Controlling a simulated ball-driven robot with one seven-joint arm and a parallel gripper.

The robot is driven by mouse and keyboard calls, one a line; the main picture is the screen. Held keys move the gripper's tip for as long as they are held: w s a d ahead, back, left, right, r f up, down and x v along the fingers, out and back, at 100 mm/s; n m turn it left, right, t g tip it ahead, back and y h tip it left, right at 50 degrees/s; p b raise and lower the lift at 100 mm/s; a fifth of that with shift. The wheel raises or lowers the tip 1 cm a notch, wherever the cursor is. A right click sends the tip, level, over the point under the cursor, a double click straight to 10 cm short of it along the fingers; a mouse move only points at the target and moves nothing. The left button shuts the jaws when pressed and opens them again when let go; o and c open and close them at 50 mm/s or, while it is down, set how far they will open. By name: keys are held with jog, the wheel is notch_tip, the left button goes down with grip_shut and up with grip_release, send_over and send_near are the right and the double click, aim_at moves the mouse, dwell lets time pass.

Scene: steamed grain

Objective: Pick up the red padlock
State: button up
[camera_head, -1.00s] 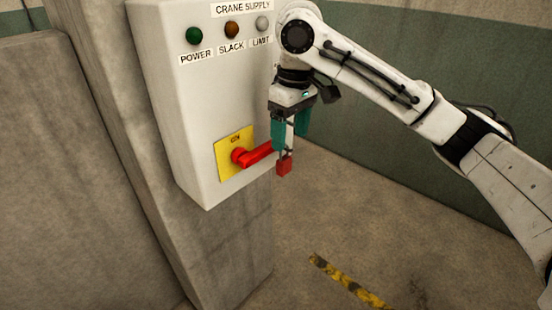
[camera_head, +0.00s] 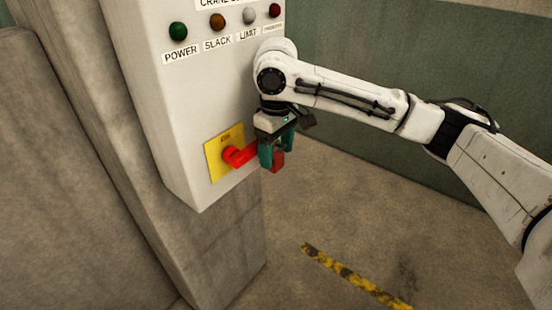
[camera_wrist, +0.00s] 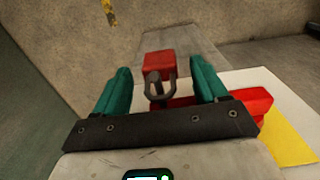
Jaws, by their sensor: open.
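The red padlock (camera_head: 277,162) hangs by the end of the red switch handle (camera_head: 241,157) on the cabinet's yellow plate (camera_head: 222,150). In the wrist view the padlock's red body (camera_wrist: 159,64) and its dark shackle (camera_wrist: 154,88) lie between the two teal fingers of my gripper (camera_wrist: 161,76). Gaps show on both sides of the body, so the gripper is open around it. In the head view my gripper (camera_head: 277,151) points down at the handle's end, and its near finger partly hides the padlock.
The pale cabinet (camera_head: 185,110) with labelled lamps is on a concrete pillar (camera_head: 225,245) to the left of my gripper. A green-banded wall (camera_head: 400,55) stands behind. The floor (camera_head: 340,215) below is open, with a yellow-black stripe (camera_head: 350,278).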

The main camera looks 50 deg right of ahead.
jog(key=shift+f, duration=1.2)
jog(key=shift+c, duration=0.4)
jog(key=c, duration=1)
jog(key=shift+r, duration=0.2)
